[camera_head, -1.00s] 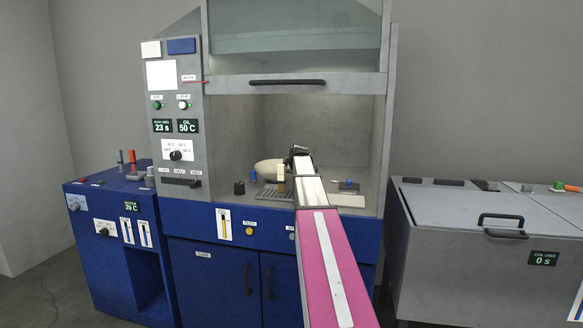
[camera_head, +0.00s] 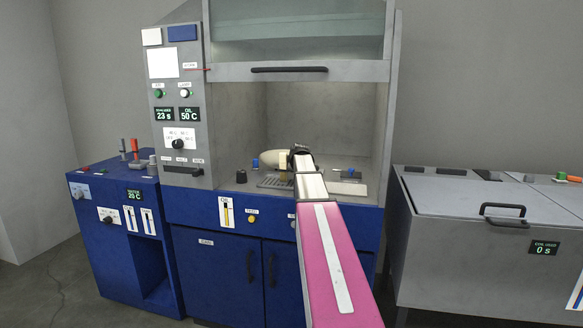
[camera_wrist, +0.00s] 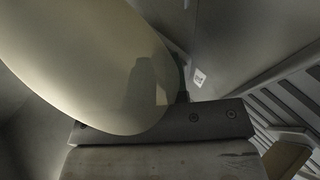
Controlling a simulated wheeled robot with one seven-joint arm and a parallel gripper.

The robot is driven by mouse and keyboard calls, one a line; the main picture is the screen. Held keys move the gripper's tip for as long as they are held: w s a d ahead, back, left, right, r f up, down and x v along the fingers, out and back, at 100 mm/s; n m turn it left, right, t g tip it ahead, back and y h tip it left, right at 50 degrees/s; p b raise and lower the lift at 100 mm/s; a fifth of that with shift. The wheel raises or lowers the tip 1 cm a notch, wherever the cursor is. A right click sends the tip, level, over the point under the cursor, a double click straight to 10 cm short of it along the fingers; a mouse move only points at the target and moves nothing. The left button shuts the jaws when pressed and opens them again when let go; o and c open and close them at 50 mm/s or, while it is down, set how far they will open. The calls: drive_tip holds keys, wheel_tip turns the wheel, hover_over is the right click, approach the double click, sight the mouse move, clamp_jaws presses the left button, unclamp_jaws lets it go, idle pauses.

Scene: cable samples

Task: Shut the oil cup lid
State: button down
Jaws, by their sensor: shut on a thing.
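My gripper (camera_head: 300,150) is the dark end of my arm, inside the open hood above its work surface. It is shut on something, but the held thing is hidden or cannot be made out. A large cream rounded body (camera_wrist: 95,55) fills the upper left of the wrist view, very close to my gripper. It also shows in the head view (camera_head: 272,159), just left of my gripper. A small pale yellow upright piece (camera_head: 283,163) stands beside my gripper. I cannot tell for sure which part is the oil cup or its lid, or how far the lid is open.
The hood sash (camera_head: 298,71) is raised. A dark knob (camera_head: 241,176) and a grated plate (camera_head: 272,181) are on the work surface at left. A small blue-topped item (camera_head: 350,173) is at right. A grey lidded bath (camera_head: 490,205) stands right of the hood, a blue cabinet (camera_head: 115,215) left.

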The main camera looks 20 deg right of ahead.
drive_tip(key=shift+s+a+f, duration=0.1)
drive_tip(key=shift+s+f, duration=0.1)
drive_tip(key=shift+f, duration=0.2)
drive_tip(key=c, duration=1.1)
unclamp_jaws()
drive_tip(key=shift+w, duration=0.1)
drive_tip(key=shift+r, duration=0.15)
